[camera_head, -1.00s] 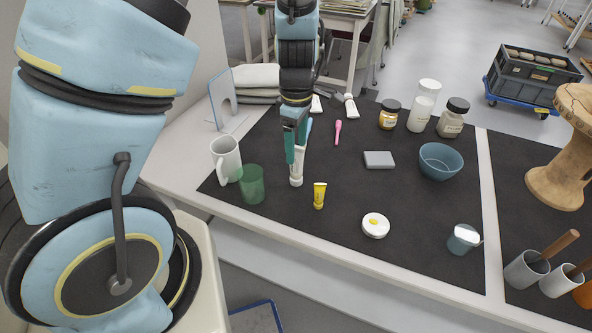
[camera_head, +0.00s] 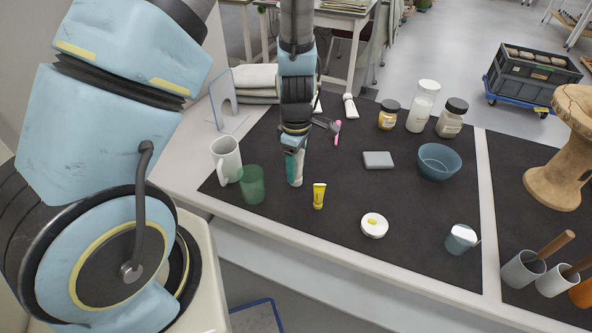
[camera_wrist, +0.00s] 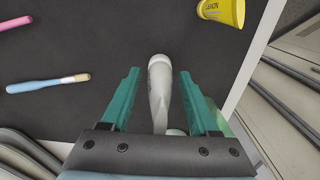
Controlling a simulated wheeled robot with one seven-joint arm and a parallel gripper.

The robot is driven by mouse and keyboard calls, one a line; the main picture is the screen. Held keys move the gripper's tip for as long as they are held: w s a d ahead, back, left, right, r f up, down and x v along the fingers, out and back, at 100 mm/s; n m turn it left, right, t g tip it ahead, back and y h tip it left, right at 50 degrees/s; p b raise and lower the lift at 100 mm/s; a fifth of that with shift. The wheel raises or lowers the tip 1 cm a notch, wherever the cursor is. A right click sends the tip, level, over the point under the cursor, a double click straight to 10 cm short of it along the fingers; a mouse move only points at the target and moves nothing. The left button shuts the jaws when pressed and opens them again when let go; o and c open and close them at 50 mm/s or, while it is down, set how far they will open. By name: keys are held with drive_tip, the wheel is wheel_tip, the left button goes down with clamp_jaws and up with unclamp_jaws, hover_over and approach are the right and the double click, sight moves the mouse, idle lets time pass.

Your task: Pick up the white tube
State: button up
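A white tube (camera_head: 297,172) is on the dark mat at the left part of the table, below my gripper. In the wrist view the white tube (camera_wrist: 159,84) lies between the two teal fingers, with a visible gap on each side. My gripper (camera_wrist: 155,84) is open and points down over it. In the head view my gripper (camera_head: 293,160) hides the tube's upper part. Another white tube (camera_head: 350,106) lies at the back of the mat, and a further white one (camera_head: 317,104) is partly hidden by my arm.
A green cup (camera_head: 252,186) and a white mug (camera_head: 226,160) stand close to the left. A yellow tube (camera_head: 319,196) is in front, to the right. A pink tool (camera_head: 337,130), grey block (camera_head: 378,160) and blue bowl (camera_head: 439,161) lie farther right. The mat's front middle is mostly clear.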

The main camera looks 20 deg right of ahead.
clamp_jaws()
drive_tip(key=shift+r, duration=0.1)
idle(0.4)
wheel_tip(320, 180, up, 10)
drive_tip(key=shift+f, duration=0.1)
idle(0.5)
